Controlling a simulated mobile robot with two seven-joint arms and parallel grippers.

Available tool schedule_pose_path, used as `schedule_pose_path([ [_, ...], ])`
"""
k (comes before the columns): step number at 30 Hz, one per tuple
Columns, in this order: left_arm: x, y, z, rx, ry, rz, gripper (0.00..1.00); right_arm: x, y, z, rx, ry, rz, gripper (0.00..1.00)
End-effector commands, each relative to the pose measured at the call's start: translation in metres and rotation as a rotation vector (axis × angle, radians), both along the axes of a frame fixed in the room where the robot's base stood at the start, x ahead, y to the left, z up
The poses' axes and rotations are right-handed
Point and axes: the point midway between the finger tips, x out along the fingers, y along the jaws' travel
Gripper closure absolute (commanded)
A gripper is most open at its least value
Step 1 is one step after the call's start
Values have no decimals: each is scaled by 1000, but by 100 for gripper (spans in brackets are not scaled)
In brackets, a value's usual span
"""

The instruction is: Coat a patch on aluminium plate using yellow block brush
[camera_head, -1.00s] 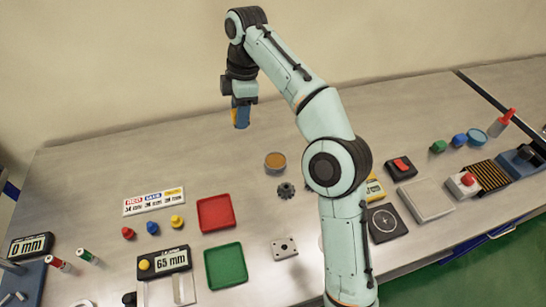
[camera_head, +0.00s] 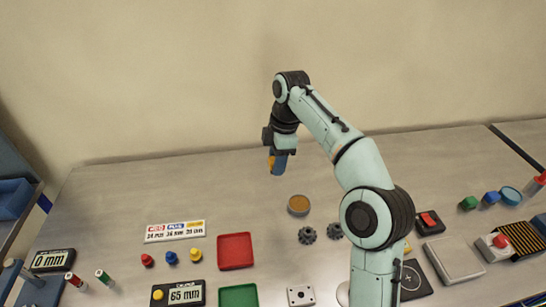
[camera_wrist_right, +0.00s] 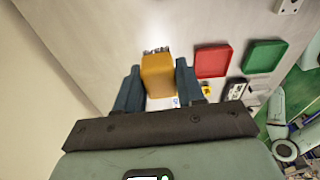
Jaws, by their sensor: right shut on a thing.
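The yellow block brush (camera_wrist_right: 158,75) is clamped between both fingers of my right gripper (camera_wrist_right: 155,84) in the right wrist view, its dark bristle end pointing away from the palm. In the head view my right gripper (camera_head: 279,163) hangs fingers-down above the back of the bench, with a bit of the yellow brush (camera_head: 271,163) showing. It is up and left of a round dish with a brown top (camera_head: 298,205). A flat pale grey plate (camera_head: 455,259), which looks like the aluminium plate, lies right of my arm. My left gripper is not in view.
A red tray (camera_head: 235,251), a green tray (camera_head: 239,297) and a small holed plate (camera_head: 300,295) lie in front. A dark gear (camera_head: 307,235) sits near the dish. A red-button box (camera_head: 429,223) stands behind the grey plate. The back left of the bench is clear.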

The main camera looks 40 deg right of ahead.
Motion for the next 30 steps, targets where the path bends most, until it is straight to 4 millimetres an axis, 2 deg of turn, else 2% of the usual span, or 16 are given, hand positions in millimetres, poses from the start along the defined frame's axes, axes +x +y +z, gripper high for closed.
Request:
schedule_pose_path([
  [3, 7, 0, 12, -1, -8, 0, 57, -11, -22, -25, -2, 8, -1, 86],
  [10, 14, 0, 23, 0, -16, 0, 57, -34, -50, -68, 9, 2, -17, 86],
  [19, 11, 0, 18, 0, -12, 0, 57, -43, -56, -88, 13, 0, -24, 86],
  [30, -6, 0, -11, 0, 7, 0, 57, -43, -56, -125, 15, 2, -24, 86],
])
